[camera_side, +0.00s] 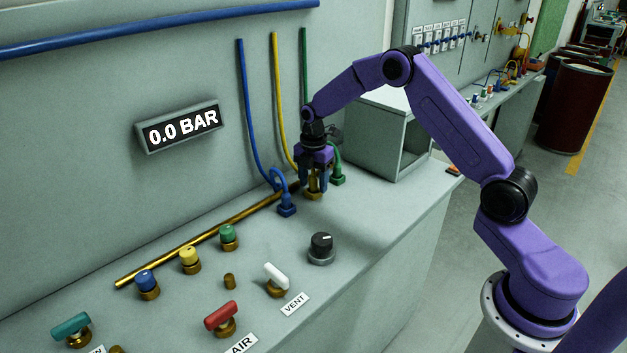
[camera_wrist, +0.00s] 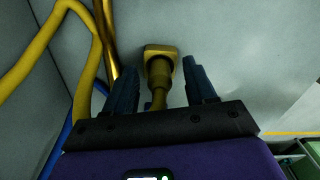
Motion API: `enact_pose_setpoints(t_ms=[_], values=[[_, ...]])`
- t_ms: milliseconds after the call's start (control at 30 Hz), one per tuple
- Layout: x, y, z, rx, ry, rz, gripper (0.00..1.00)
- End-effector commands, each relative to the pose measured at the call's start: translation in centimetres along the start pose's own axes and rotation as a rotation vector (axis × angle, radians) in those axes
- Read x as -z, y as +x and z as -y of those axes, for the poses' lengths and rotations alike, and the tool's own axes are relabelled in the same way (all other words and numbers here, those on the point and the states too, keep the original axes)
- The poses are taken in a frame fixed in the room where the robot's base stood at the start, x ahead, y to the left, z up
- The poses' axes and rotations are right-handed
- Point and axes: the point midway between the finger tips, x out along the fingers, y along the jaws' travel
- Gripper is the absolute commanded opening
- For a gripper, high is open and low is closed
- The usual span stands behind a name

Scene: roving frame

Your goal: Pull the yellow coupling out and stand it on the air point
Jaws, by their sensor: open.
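The yellow coupling (camera_side: 313,195) stands upright at the foot of the yellow hose, between the blue and green ones on the bench. In the wrist view the coupling (camera_wrist: 158,75) stands between my two fingers, with a gap on each side, on a square yellow base. My gripper (camera_side: 315,182) points down around it, open; it also shows in the wrist view (camera_wrist: 159,74). A short bare brass stub (camera_side: 229,282) stands behind the red-handled valve (camera_side: 222,318) labelled AIR (camera_side: 241,344). I cannot tell whether this stub is the air point.
A blue coupling (camera_side: 287,207) and a green one (camera_side: 337,179) stand close on either side of my gripper. A brass pipe (camera_side: 205,236) runs along the back. Coloured knobs, a white VENT valve (camera_side: 276,275) and a black dial (camera_side: 321,246) stand in front. The display reads 0.0 BAR (camera_side: 182,127).

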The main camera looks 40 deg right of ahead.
Motion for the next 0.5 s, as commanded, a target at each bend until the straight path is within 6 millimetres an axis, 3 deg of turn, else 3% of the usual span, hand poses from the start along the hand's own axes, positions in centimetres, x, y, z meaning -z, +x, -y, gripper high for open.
enact_pose_setpoints(t_ms=[67,233,267,500], values=[[0.0,-0.02,-0.01,0.0,0.0,0.0,0.56],[0.01,-0.04,-0.01,0.0,0.0,0.0,0.03],[0.01,-0.04,-0.01,0.0,0.0,0.0,0.0],[0.01,-0.36,-0.05,-0.002,0.0,0.0,0.0]])
